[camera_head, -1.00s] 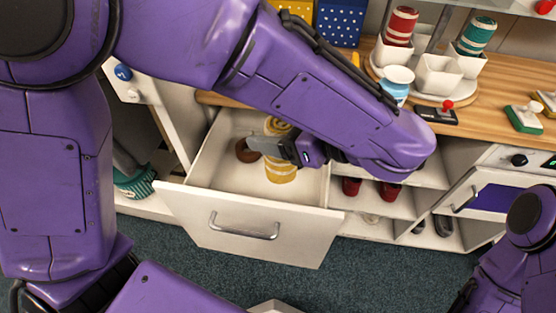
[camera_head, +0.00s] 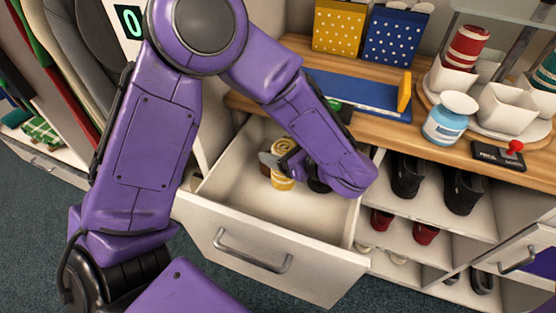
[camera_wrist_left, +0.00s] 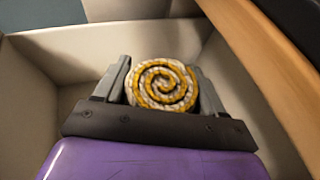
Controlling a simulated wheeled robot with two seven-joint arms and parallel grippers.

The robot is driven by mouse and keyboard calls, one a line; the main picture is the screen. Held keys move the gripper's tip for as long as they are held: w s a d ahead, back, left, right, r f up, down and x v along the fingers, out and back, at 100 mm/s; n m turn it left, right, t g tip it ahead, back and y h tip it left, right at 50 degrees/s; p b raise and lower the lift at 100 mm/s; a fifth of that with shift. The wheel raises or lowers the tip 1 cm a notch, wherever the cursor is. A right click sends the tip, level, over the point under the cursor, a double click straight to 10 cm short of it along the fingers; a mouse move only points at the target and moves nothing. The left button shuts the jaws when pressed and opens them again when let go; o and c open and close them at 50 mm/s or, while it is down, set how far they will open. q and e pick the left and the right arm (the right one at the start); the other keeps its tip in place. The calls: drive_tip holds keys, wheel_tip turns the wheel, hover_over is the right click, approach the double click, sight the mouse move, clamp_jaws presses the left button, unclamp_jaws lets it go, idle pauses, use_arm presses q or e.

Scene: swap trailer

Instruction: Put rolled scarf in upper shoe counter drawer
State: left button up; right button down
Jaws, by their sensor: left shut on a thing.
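The rolled scarf (camera_head: 283,182), a yellow and white roll with a spiral end, is inside the open white shoe counter drawer (camera_head: 270,262). My left gripper (camera_head: 279,163) reaches over the drawer's edge and is shut on the scarf. In the left wrist view the scarf's spiral end (camera_wrist_left: 162,85) sits between the two grey fingers. I cannot tell if the scarf rests on the drawer floor. My right gripper is out of view.
The wooden counter top (camera_head: 430,118) carries a blue tray (camera_head: 360,92), a blue and white jar (camera_head: 449,117) and a black device with a red knob (camera_head: 498,154). Right of the drawer, open shelves hold black shoes (camera_head: 463,190) and red shoes (camera_head: 425,233). The drawer's right part is clear.

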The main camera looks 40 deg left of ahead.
use_arm(q)
drive_tip(key=shift+w+a+f, duration=0.2)
drive_tip(key=shift+a+f, duration=0.1)
drive_tip(key=shift+f, duration=0.1)
drive_tip(key=f, duration=0.4)
drive_tip(key=shift+w+a, duration=0.2)
drive_tip(key=shift+a, duration=0.2)
drive_tip(key=shift+s+f+b, duration=0.1)
drive_tip(key=shift+b, duration=0.25)
drive_tip(key=o, duration=1.1)
drive_tip(key=shift+r+p, duration=0.35)
drive_tip(key=v, duration=1.2)
drive_tip(key=shift+f+b, duration=0.15)
drive_tip(key=shift+b, duration=0.25)
